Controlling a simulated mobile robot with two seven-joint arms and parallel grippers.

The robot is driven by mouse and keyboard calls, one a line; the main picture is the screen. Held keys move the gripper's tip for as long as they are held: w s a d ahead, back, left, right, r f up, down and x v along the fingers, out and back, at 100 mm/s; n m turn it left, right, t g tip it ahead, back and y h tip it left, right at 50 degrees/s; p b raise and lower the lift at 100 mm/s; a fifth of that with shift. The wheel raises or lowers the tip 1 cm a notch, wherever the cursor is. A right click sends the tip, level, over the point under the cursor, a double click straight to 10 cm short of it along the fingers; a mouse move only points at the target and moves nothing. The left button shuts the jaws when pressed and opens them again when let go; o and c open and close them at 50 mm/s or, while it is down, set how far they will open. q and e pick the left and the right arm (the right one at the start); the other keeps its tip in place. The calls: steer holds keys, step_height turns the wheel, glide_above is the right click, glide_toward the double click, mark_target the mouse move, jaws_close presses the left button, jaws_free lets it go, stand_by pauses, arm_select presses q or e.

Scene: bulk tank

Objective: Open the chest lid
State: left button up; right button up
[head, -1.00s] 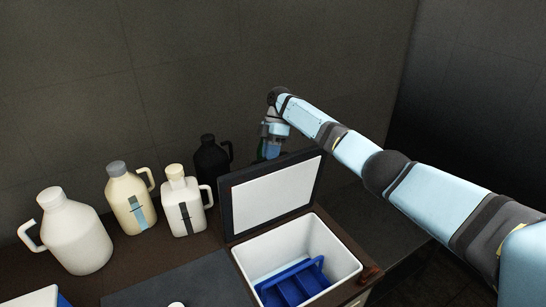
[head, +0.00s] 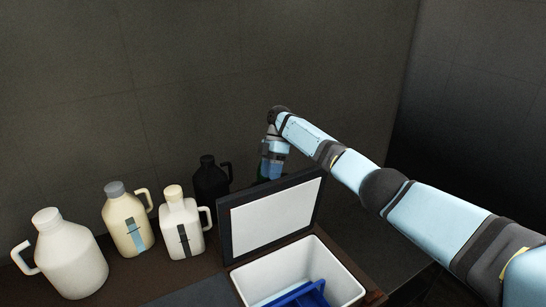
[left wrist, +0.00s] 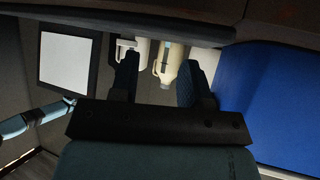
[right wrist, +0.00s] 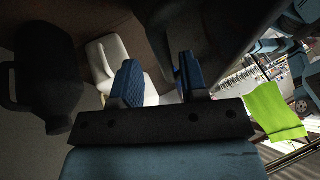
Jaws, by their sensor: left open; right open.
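The chest (head: 345,283) is a white-lined box, cut off by the lower edge of the head view. Its lid (head: 272,217), a white panel in a dark frame, stands raised and nearly upright at the back. The lid also shows in the left wrist view (left wrist: 68,60). My right arm reaches over to the far side of the lid, and its fingertips are hidden there in the head view. In the right wrist view my right gripper (right wrist: 158,77) is open with nothing held. My left gripper (left wrist: 160,78) is open and empty in the left wrist view.
Several jugs stand left of the chest: a white one (head: 70,260), a cream one (head: 127,225), a white one with a dark label (head: 180,220) and a black one (head: 211,182). A blue divider (head: 305,297) sits inside the chest. A wall rises behind.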

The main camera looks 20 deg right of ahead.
steer(key=b+v, duration=0.1)
steer(key=v, duration=0.9)
steer(key=shift+w, duration=0.2)
steer(key=shift+d, duration=0.1)
steer(key=shift+r, duration=0.1)
